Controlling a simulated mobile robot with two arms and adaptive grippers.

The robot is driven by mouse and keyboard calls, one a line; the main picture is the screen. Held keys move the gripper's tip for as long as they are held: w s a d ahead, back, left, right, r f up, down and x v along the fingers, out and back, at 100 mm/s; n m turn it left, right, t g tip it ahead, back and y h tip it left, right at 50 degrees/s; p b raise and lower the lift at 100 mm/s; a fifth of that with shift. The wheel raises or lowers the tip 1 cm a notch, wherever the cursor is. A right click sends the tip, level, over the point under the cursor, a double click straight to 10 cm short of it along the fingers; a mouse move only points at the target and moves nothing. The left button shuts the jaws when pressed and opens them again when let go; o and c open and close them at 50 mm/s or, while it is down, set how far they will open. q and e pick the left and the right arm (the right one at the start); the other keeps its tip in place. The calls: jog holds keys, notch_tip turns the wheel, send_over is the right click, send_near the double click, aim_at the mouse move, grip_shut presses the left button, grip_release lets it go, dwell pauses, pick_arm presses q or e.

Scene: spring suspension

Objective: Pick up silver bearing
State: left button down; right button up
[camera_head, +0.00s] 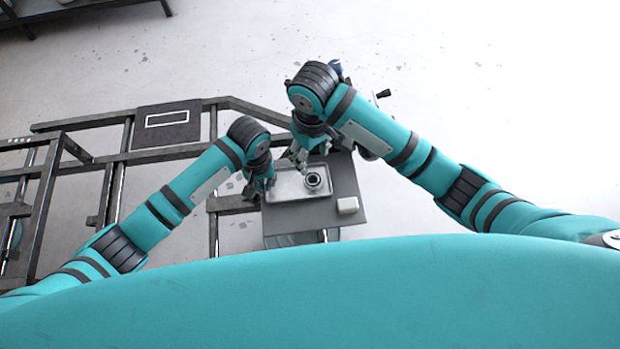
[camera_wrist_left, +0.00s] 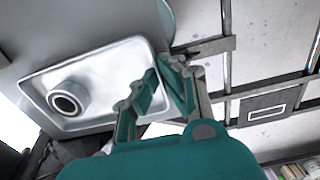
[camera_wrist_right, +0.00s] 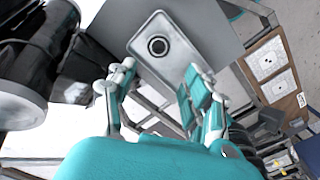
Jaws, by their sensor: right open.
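The silver bearing (camera_head: 314,180), a short ring with a dark hole, sits in the right part of a shallow metal tray (camera_head: 285,193). It shows in the left wrist view (camera_wrist_left: 80,88) and near the tray's far end in the right wrist view (camera_wrist_right: 151,40). My right gripper (camera_head: 297,156) is open and empty at the tray's far edge; in its wrist view (camera_wrist_right: 158,72) the bearing appears beyond and between the fingertips. My left gripper (camera_head: 262,184) is at the tray's left side, apart from the bearing, with its fingers partly open and nothing between them.
The tray rests on a small grey table (camera_head: 343,180). A small white block (camera_head: 347,205) lies at the table's near right corner. A dark metal frame (camera_head: 120,165) with a dark panel (camera_head: 167,122) stands to the left. The floor at the upper right is clear.

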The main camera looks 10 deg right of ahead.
aim_at(313, 180)
jog(key=shift+n, duration=0.5)
jog(key=f, duration=1.1)
jog(key=shift+s+d+f, duration=0.1)
jog(key=shift+d+f, duration=0.15)
jog(key=shift+f, duration=0.05)
jog(key=c, duration=0.9)
jog(key=shift+r, duration=0.1)
notch_tip(313, 180, up, 10)
jog(key=shift+f, duration=0.1)
